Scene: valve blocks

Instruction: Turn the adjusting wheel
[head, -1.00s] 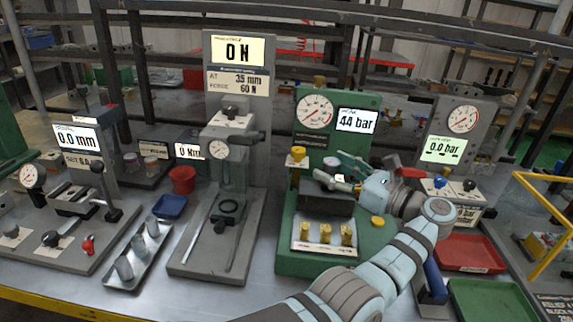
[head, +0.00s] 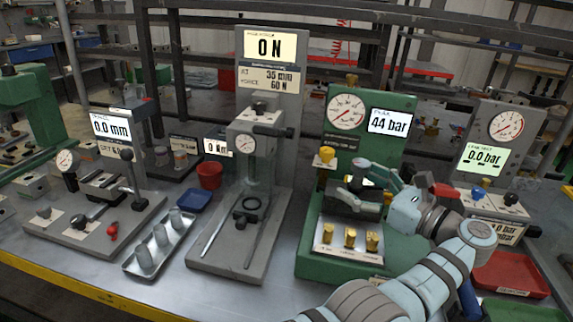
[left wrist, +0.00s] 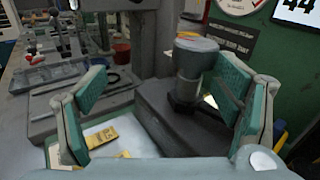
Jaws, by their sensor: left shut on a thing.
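The green station (head: 330,235) carries a round gauge and a display reading 44 bar. It also carries a black block (head: 346,207). My left gripper (head: 360,180) is at this block. In the left wrist view its two padded fingers (left wrist: 160,95) stand well apart. A post with a round grey cap, which I take for the adjusting wheel (left wrist: 195,45), stands on the block between them, closer to the right finger. My right gripper is not in view.
Several brass fittings (head: 350,238) stand on a pale plate at the front of the green station. A grey press (head: 270,110) with a 0 N display stands to its left. A leak-test station (head: 490,140) and a red tray (head: 510,275) are to its right.

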